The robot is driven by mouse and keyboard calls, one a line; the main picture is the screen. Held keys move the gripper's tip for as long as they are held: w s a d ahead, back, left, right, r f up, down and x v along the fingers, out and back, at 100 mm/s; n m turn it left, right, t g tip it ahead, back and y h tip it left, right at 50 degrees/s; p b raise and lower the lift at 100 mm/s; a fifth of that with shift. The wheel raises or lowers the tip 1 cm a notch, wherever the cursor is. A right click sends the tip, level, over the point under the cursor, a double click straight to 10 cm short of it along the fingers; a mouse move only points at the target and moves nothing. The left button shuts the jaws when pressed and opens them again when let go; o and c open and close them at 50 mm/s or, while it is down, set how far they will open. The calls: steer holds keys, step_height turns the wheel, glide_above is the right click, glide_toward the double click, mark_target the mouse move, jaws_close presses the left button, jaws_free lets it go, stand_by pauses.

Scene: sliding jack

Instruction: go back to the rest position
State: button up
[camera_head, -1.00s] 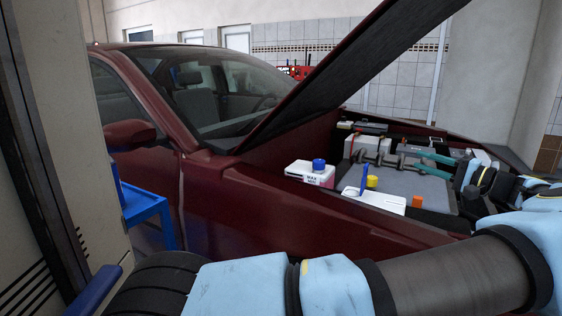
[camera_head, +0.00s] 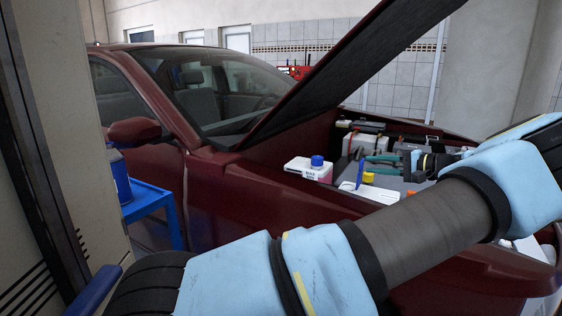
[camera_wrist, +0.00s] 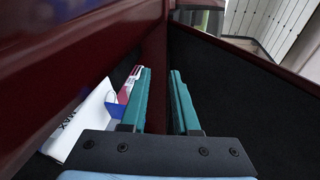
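My gripper (camera_head: 382,164) is above the engine bay of a dark red car (camera_head: 262,200), its teal fingers pointing left in the head view. In the wrist view its two fingers (camera_wrist: 160,98) stand apart with a gap between them and nothing held. A white reservoir with a blue cap (camera_head: 309,169) is left of the gripper in the head view. It also shows beside the left finger in the wrist view (camera_wrist: 80,122), marked MAX. My forearm crosses the right side of the head view and hides part of the bay.
The raised hood (camera_head: 350,75) slants above the bay. A blue cart (camera_head: 150,203) with a blue container (camera_head: 119,177) stands by the car door at left. A yellow cap (camera_head: 368,178) and a blue upright piece (camera_head: 360,174) sit in the bay's front.

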steer(key=a+f+n+g+h, duration=0.2)
steer(key=a+f+g, duration=0.2)
steer(key=a, duration=0.8)
steer(key=a+f+n+g+h, duration=0.1)
steer(key=a+f+g+h, duration=0.2)
steer(key=a, duration=0.8)
steer(key=s+a+r+n+h+p, duration=0.1)
steer(key=s+a, duration=0.4)
steer(key=s, duration=0.6)
steer(key=s+a+r+n+g+h, duration=0.1)
steer(key=s+a+n+h, duration=0.2)
steer(key=s, duration=0.8)
steer(key=a+h, duration=0.2)
steer(key=h, duration=0.1)
steer(key=shift+s+a+r+n+g+p, duration=0.2)
steer(key=shift+a+r+n+g+p, duration=0.1)
steer(key=shift+r+n+p, duration=0.1)
